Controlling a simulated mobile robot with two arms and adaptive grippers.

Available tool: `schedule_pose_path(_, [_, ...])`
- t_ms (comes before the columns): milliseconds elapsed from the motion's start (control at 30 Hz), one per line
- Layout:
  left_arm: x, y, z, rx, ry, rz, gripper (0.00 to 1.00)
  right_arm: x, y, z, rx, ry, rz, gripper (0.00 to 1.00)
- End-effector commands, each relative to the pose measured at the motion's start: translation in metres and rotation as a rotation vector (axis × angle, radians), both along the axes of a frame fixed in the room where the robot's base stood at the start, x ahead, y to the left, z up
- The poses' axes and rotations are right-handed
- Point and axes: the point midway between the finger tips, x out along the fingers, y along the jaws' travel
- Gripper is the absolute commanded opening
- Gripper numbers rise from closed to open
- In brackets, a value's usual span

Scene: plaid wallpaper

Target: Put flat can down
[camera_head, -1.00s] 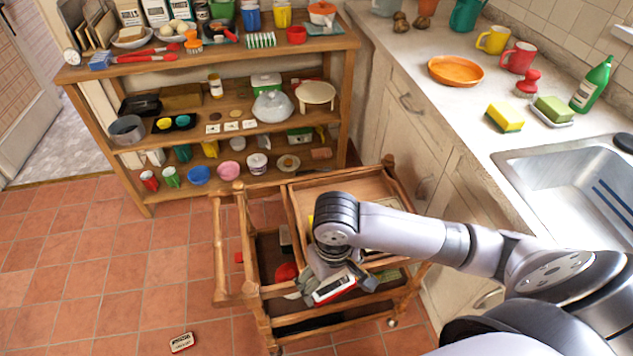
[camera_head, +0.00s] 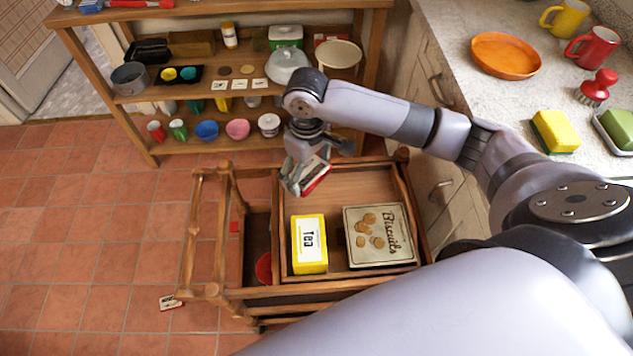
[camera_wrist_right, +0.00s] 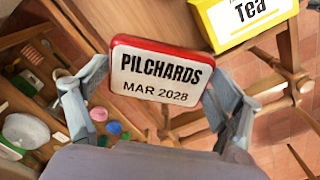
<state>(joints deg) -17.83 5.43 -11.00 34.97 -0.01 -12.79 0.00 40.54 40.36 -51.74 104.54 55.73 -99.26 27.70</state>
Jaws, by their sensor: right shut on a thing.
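The flat can, a red-rimmed white tin labelled "PILCHARDS" (camera_wrist_right: 161,82), is between the fingers of my right gripper in the right wrist view. In the head view this flat can (camera_head: 317,177) is tilted and held above the back left of the wooden trolley's top tray (camera_head: 340,188). My right gripper (camera_head: 303,176) is shut on it and partly hides it. On the tray stand a yellow tea box (camera_head: 309,245) and a biscuits tin (camera_head: 380,235). My left gripper is out of view.
The tray's back part is bare. Shelves with several dishes and cups (camera_head: 238,129) stand behind the trolley. The counter (camera_head: 480,110) is on the right. A similar small tin (camera_head: 170,302) lies on the floor at left.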

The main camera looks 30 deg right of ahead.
Motion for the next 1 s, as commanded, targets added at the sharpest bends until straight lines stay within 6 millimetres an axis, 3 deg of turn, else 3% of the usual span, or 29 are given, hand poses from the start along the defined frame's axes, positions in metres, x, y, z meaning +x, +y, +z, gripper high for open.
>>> schedule_pose_path(100, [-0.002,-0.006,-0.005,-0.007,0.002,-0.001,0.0,-0.001,0.0,-0.035,-0.001,0.004,-0.001,0.54])
schedule_pose_path(300, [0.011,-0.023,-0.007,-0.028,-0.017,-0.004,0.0,-0.001,0.0,-0.075,0.0,0.001,-0.001,0.54])
schedule_pose_path(500, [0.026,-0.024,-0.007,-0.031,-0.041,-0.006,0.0,0.0,0.0,-0.089,-0.001,-0.001,0.0,0.54])
schedule_pose_path(800, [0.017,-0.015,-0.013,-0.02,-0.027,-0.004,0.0,0.0,0.0,-0.128,-0.001,-0.001,-0.001,0.54])
schedule_pose_path(1000, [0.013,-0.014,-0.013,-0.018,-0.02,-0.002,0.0,0.0,0.0,-0.129,0.0,-0.002,-0.001,0.54])
